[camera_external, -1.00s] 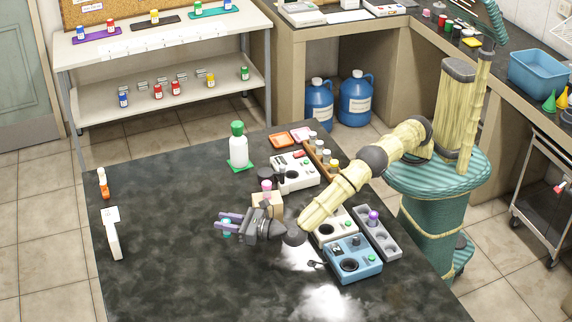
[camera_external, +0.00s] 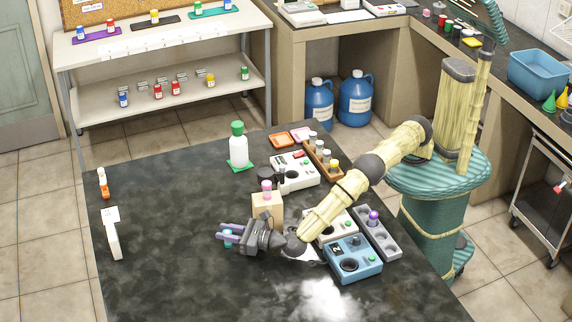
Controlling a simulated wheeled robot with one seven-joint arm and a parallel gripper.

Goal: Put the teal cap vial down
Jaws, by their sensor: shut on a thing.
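The teal cap vial (camera_external: 228,238) is between the fingers of my gripper (camera_external: 230,236), which is shut on it over the dark bench top (camera_external: 170,280). The fingers cover most of the vial, and only a bit of teal shows. I cannot tell whether its bottom touches the bench. My gripper lies nearly level, with its fingers to the left, in front of a wooden block (camera_external: 267,208) that bears a pink cap vial (camera_external: 266,188).
A blue device (camera_external: 352,266), a white device (camera_external: 330,228) and a grey rack (camera_external: 378,236) with a purple cap vial stand right of my gripper. A green-capped bottle (camera_external: 238,150) stands behind. A white stand (camera_external: 112,238) is at the left. The bench's left middle and front are clear.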

